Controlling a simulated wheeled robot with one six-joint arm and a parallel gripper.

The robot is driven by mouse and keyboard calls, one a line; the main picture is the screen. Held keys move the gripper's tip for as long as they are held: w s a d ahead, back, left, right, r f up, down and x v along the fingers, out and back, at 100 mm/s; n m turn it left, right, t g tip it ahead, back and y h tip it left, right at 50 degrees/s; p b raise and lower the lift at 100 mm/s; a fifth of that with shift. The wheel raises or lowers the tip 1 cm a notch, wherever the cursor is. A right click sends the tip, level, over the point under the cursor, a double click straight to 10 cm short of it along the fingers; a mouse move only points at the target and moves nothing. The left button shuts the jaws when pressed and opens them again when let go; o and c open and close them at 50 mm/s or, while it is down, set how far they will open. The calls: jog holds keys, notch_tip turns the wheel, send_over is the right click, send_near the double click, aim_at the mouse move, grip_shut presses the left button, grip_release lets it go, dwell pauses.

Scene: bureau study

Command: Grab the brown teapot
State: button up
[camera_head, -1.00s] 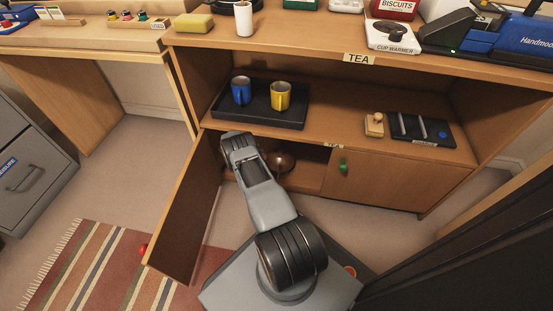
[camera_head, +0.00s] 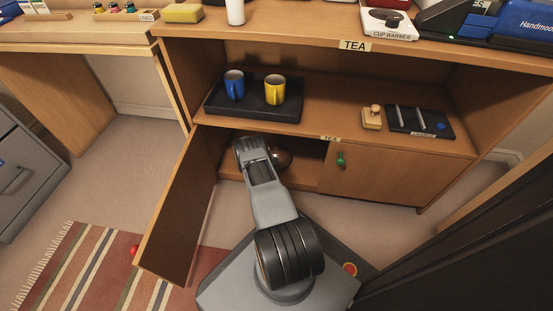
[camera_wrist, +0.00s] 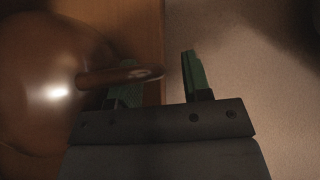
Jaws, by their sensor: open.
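The brown teapot (camera_head: 283,159) stands in the lower left compartment of the tea cabinet, partly hidden behind my arm. In the wrist view its glossy round body (camera_wrist: 38,85) fills the left side. A thin brown part of it, spout or handle, I cannot tell which, sticks out to the right across the left finger, its tip reaching between the fingers. My gripper (camera_wrist: 158,72) is open, with green-padded fingers apart and nothing clamped. In the head view my arm reaches into the compartment and the fingertips are hidden.
The left cabinet door (camera_head: 180,210) stands open beside my arm; the right door (camera_head: 370,175) with a green knob is shut. The shelf above holds a black tray (camera_head: 250,112) with a blue mug (camera_head: 234,86) and a yellow mug (camera_head: 275,91). A striped rug (camera_head: 90,265) lies left.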

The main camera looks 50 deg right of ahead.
jog(key=shift+s+d+f, duration=0.3)
jog(key=shift+s+f, duration=0.1)
jog(key=shift+f, duration=0.05)
jog(key=shift+c, duration=0.2)
grip_shut()
jog(key=shift+r, duration=0.1)
